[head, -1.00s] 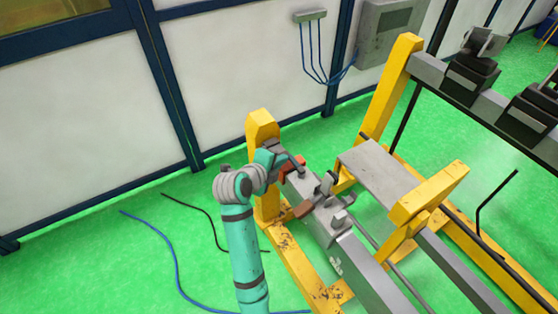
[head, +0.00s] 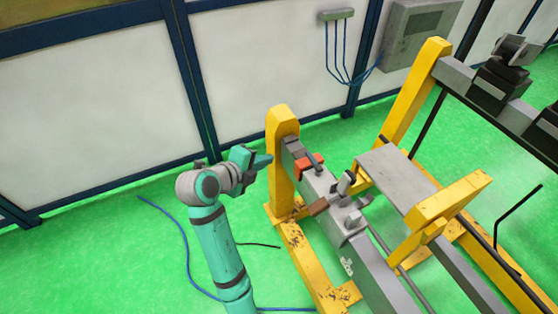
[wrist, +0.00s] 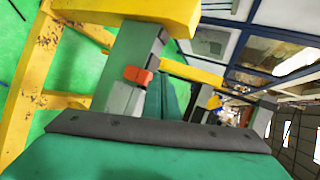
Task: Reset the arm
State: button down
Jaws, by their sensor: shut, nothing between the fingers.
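My gripper (head: 262,160) is at the end of my teal and grey arm in the head view. It is shut and empty, pointing right toward the yellow post of the stand. It appears apart from the machine, though depth is hard to judge. The grey beam (head: 362,268) carries a red-orange block (head: 309,164), a brown block (head: 319,206) and grey clamp parts (head: 346,184). In the wrist view, my teal gripper body fills the bottom, and the orange block (wrist: 138,75) shows beyond it.
The yellow stand (head: 283,150) rises close to the gripper's right. A grey plate (head: 395,178) and another yellow post (head: 410,90) stand farther right. White wall panels (head: 95,110) run behind. Blue and black cables lie on the green floor (head: 90,250), which is open at left.

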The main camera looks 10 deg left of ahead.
jog(key=s+d+f+n+y, duration=0.1)
jog(key=s+d+f+n, duration=0.2)
jog(key=s+f+n, duration=0.25)
jog(key=s+d+f+n+t+y, duration=0.1)
jog(key=s+d+f+n+y, duration=0.2)
jog(key=f, duration=0.4)
jog(key=s+d+f+n, duration=0.4)
jog(key=s+f+n, duration=0.1)
jog(key=f+n, duration=0.1)
jog(key=s+d+r+n+t, duration=0.1)
jog(key=s+d+r+n, duration=0.1)
jog(key=s, duration=0.6)
jog(key=s+d+r+n+t, duration=0.1)
jog(key=s+d+r+n, duration=0.1)
jog(key=s, duration=0.7)
jog(key=s+d+r+n+t, duration=0.1)
jog(key=s+d+r+n, duration=0.2)
jog(key=s, duration=0.5)
jog(key=shift+s+d+n, duration=0.15)
jog(key=shift+s+n, duration=0.25)
jog(key=shift+n, duration=0.05)
jog(key=shift+w, duration=0.1)
